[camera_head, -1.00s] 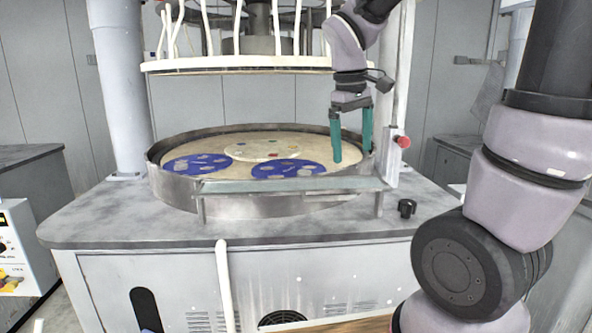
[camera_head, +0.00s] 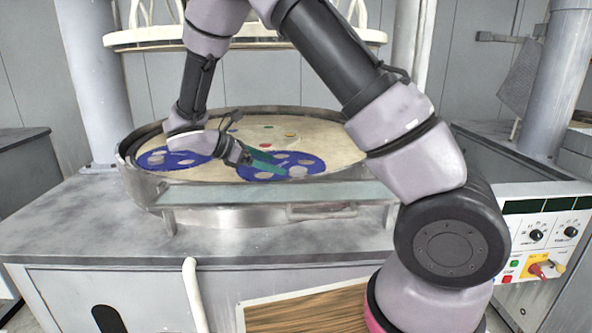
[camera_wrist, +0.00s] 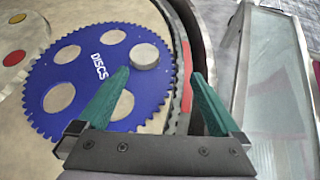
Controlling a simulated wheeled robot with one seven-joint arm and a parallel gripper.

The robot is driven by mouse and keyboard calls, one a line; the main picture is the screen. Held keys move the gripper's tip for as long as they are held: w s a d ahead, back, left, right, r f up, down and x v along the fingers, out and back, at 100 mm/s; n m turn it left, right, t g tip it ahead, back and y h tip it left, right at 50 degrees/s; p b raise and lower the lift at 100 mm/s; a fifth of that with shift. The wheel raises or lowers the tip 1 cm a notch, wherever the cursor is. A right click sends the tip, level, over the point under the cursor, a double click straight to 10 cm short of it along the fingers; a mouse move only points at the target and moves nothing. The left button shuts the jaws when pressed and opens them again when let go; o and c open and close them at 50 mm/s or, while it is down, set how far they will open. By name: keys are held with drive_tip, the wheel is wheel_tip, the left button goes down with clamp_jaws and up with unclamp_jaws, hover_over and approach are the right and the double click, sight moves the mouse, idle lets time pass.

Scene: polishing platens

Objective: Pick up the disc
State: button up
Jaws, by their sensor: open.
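A small grey disc (camera_wrist: 144,56) with visible thickness sits on the blue toothed carrier (camera_wrist: 82,75) labelled DISCS, near its rim. In the head view the disc (camera_head: 298,171) is on the right-hand blue carrier (camera_head: 262,177). My gripper (camera_wrist: 160,75) has its two green fingers spread with nothing between them. The disc is beyond the fingertips in the wrist view, nearer the left finger. In the head view my gripper (camera_head: 268,161) reaches low over that carrier, its fingers pointing right. I cannot tell its height above the carrier.
The carriers lie on a round platen (camera_head: 330,140) inside a raised metal rim (camera_head: 130,170). A second blue carrier (camera_head: 158,160) lies at left. A glass-topped ledge (camera_head: 270,193) crosses the front. A ring with white hoses (camera_head: 130,38) hangs above. A control panel (camera_head: 545,240) stands at right.

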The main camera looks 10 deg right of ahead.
sight(295, 170)
drive_tip(key=shift+w+a+f+n+t+h, duration=0.3)
drive_tip(key=shift+a+f+n, duration=0.2)
drive_tip(key=shift+a, duration=0.2)
drive_tip(key=shift+w+a+f+n, duration=0.2)
drive_tip(key=shift+w+f+n, duration=0.05)
drive_tip(key=shift+f+n, duration=0.05)
drive_tip(key=shift+t, duration=0.3)
drive_tip(key=x, duration=0.5)
drive_tip(key=shift+d, duration=0.15)
drive_tip(key=x, duration=0.3)
drive_tip(key=r+x, duration=0.1)
drive_tip(key=shift+w+d+f, duration=0.15)
drive_tip(key=shift+w+d, duration=0.2)
drive_tip(key=shift+w, duration=0.05)
drive_tip(key=shift+d+f, duration=0.2)
drive_tip(key=shift+d, duration=0.1)
drive_tip(key=c, duration=1.5)
